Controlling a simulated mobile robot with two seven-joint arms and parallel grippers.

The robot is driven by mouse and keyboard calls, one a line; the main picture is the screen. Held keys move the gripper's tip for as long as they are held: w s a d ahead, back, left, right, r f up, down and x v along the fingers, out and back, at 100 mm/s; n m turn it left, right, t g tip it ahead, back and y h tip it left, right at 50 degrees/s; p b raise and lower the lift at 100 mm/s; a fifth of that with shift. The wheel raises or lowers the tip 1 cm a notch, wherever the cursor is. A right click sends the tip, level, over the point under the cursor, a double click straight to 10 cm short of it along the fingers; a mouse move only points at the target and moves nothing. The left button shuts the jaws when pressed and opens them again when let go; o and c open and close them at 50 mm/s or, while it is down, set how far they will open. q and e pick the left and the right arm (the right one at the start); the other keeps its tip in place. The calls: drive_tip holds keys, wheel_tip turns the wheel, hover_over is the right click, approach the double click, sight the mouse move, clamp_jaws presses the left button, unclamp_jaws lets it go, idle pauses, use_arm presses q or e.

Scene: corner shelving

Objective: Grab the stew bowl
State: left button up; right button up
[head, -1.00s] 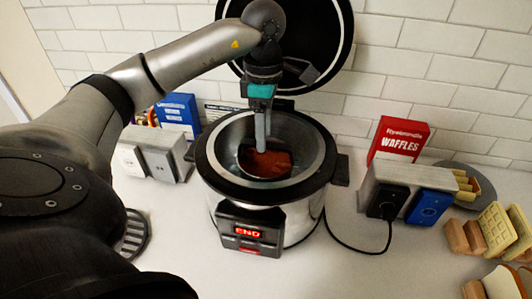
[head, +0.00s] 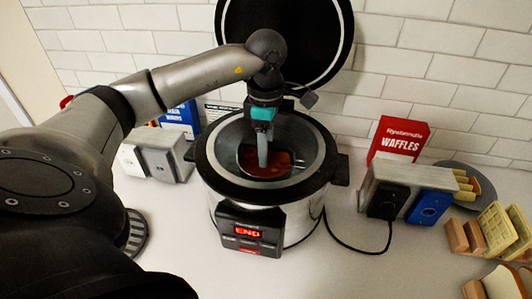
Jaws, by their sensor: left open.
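The stew bowl (head: 283,170) sits inside the open slow cooker (head: 240,198). It is dark-rimmed and holds reddish-brown stew. The cooker's black lid (head: 290,40) stands raised behind it, and its front display reads END. My left gripper (head: 262,160) points down into the cooker, with its fingertips at the stew bowl. Its fingers line up in this view, so the gap between them is hard to see, and whether they touch the bowl is unclear. My right gripper is not in view.
Grey outlet boxes stand left (head: 160,152) and right (head: 385,185) of the cooker. A black cord (head: 350,248) runs to the right one. A red waffles box (head: 398,138), a grey plate (head: 480,182) and wooden racks (head: 465,236) are at the right. The front counter is clear.

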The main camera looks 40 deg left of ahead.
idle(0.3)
use_arm(q)
clamp_jaws()
idle(0.3)
idle(1.0)
